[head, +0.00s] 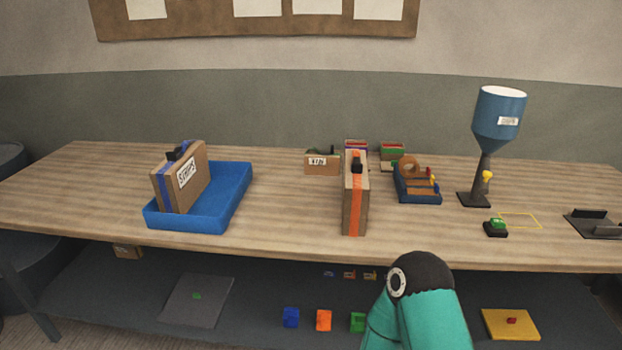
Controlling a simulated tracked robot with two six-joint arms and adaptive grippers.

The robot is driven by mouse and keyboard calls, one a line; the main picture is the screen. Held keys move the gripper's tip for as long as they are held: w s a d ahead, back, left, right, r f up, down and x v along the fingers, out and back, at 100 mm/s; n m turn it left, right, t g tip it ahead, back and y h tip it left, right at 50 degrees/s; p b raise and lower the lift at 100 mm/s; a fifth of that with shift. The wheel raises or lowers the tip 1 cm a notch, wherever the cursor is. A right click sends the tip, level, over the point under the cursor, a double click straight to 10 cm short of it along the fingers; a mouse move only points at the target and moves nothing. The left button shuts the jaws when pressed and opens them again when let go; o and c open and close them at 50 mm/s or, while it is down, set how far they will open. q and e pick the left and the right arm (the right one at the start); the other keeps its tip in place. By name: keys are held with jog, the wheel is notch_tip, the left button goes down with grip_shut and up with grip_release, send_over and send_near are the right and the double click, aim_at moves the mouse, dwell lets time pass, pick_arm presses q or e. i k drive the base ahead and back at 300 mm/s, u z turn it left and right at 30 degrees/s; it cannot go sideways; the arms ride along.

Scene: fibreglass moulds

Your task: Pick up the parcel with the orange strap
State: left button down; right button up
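The parcel with the orange strap (347,208) is a narrow brown box standing upright near the middle of the wooden table. The orange strap runs down its near face, and a black handle sits on its top. A second brown parcel, with a blue strap (181,179) and a white label, stands tilted in the blue tray (241,192) at the left. A teal arm link of mine with a black joint rises at the bottom, in front of the table's near edge. Neither gripper shows in the head view.
Right of the orange-strapped parcel is a blue tape dispenser (420,196). A blue funnel hopper (500,120) on a stand is farther right. A small labelled box (322,164) stands behind left. The wooden table (285,215) is clear between tray and parcel.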

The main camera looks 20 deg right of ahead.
aim_at(356, 189)
jog(key=i, duration=0.95)
jog(key=z, duration=0.55)
